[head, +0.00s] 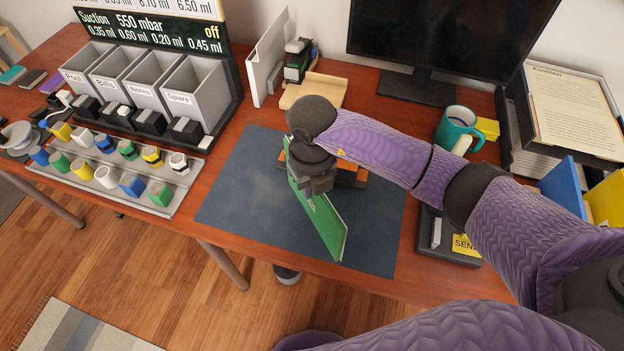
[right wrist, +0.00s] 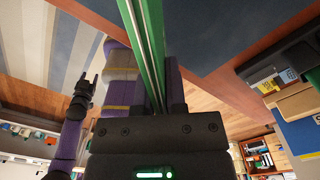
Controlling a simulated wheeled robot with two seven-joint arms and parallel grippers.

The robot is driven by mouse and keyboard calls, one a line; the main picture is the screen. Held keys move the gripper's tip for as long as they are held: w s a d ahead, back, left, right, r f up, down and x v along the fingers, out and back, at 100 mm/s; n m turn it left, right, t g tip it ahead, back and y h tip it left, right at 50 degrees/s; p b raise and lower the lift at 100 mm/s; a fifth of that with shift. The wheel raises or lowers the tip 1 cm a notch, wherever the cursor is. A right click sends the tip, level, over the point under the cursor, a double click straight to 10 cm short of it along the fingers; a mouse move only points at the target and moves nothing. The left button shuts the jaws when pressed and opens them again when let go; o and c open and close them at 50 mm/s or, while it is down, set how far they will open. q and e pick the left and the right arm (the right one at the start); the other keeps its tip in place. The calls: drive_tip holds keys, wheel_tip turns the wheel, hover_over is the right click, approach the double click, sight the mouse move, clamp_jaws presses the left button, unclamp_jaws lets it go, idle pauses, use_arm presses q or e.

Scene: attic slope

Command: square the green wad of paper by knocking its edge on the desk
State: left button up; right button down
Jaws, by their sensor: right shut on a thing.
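The green wad of paper (head: 325,220) stands on edge over the blue-grey mat on the desk (head: 262,272), slanting toward the desk's front. My right gripper (head: 312,182) is shut on its upper part from above. In the right wrist view the wad (right wrist: 150,45) runs as a green and pale strip up from between the fingers (right wrist: 158,88). I cannot tell whether its lower edge touches the mat. My left gripper (right wrist: 85,90) shows small at the left of the right wrist view, away from the wad; its jaw state is unclear. It is not seen in the head view.
An orange object (head: 352,178) lies behind the wad, partly hidden by my arm. A rack of coloured blocks (head: 90,190) and grey bins (head: 190,95) stand left. A monitor (head: 420,95), teal mug (head: 455,128) and paper tray (head: 575,115) are behind and right. The mat's left part is clear.

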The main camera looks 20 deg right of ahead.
drive_tip(key=shift+f, duration=0.65)
drive_tip(key=shift+f+b, duration=1.1)
drive_tip(key=shift+f, duration=0.15)
drive_tip(key=shift+r, duration=0.15)
wheel_tip(320, 180, up, 3)
drive_tip(key=p, duration=0.3)
